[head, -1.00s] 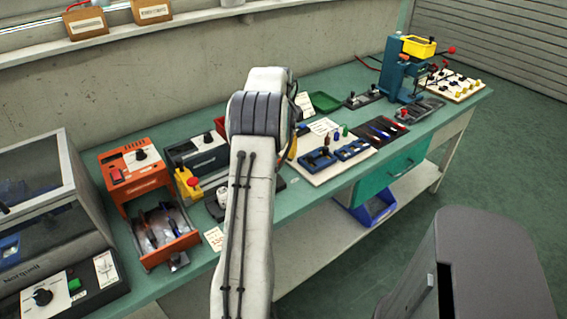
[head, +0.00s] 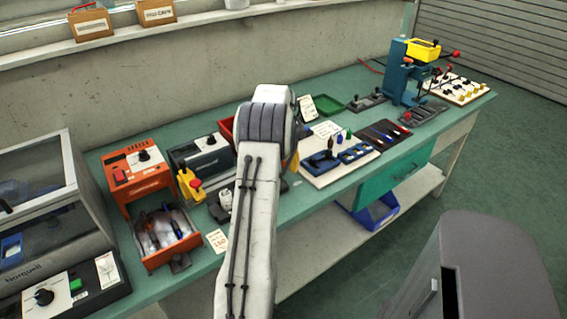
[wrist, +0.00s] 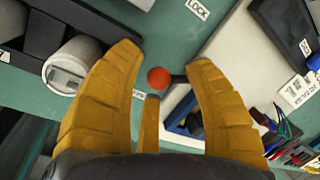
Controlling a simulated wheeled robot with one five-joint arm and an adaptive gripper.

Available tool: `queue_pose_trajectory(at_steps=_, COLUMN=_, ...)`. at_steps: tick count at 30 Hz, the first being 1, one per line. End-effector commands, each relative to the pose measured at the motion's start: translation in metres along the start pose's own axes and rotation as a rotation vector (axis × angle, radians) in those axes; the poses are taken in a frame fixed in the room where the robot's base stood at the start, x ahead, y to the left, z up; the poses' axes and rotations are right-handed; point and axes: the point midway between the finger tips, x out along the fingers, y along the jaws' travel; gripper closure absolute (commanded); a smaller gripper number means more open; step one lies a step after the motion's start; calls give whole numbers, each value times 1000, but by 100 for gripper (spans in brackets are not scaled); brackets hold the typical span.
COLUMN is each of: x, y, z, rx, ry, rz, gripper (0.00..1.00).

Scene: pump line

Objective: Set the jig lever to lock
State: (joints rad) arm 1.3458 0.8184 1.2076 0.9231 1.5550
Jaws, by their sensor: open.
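In the wrist view, an orange-red ball knob (wrist: 158,78) shows between my gripper's fingers, with a short dark rod reaching right from it behind a finger. I take it for the jig lever's knob. A white LOCK label (wrist: 197,9) lies above it in the picture. My gripper (wrist: 163,58) is open, its yellow fingers on either side of the knob; I cannot tell whether any finger touches it. In the head view my arm hides the lever and most of my gripper; only a bit of a yellow finger (head: 293,161) shows beside the jig's pale board (head: 318,178).
A grey-white cylinder (wrist: 75,62) stands close to the left finger in the wrist view. In the head view, blue fixtures (head: 322,162) stand on the board. An orange unit with an open drawer (head: 172,250) and a yellow part (head: 188,184) stand left of my arm.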

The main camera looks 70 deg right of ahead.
Motion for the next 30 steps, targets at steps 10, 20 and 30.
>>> queue_pose_trajectory(at_steps=10, x=0, y=0, z=0, rx=0, ry=0, rz=0, gripper=86)
queue_pose_trajectory(at_steps=20, x=0, y=0, z=0, rx=1, ry=0, rz=1, gripper=100)
queue_pose_trajectory(at_steps=30, x=1, y=2, z=-1, rx=10, ry=0, rz=4, gripper=100)
